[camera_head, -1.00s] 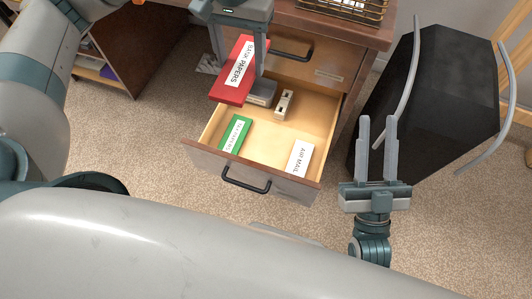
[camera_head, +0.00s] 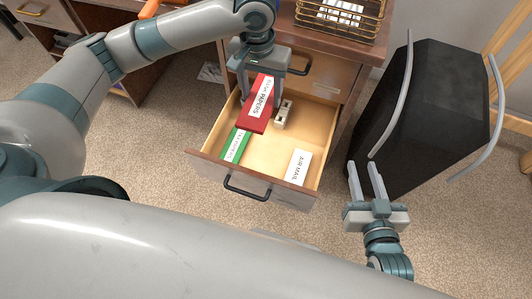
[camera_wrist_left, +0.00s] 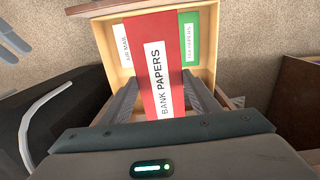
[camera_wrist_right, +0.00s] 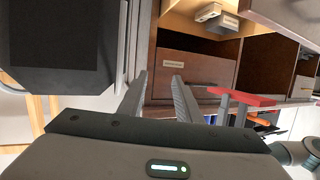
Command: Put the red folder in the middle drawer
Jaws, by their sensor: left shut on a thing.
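The red folder (camera_head: 258,118), labelled "BANK PAPERS", is held in my left gripper (camera_head: 262,92) over the left part of an open drawer (camera_head: 310,155). In the left wrist view the folder (camera_wrist_left: 154,80) runs between the two fingers and overlaps the drawer's inside. The folder tilts in the head view; I cannot tell whether it touches the drawer bottom. A closed drawer (camera_head: 325,88) sits above the open one. My right gripper (camera_head: 366,182) is open and empty, beside the black case and right of the drawer.
The open drawer holds a green folder (camera_head: 236,146) at left, a white "AIR MAIL" item (camera_head: 298,166) at right and a small grey object (camera_head: 283,114) at the back. A black case (camera_head: 430,110) stands on the floor at right. A wire basket (camera_head: 340,18) stands on the desk.

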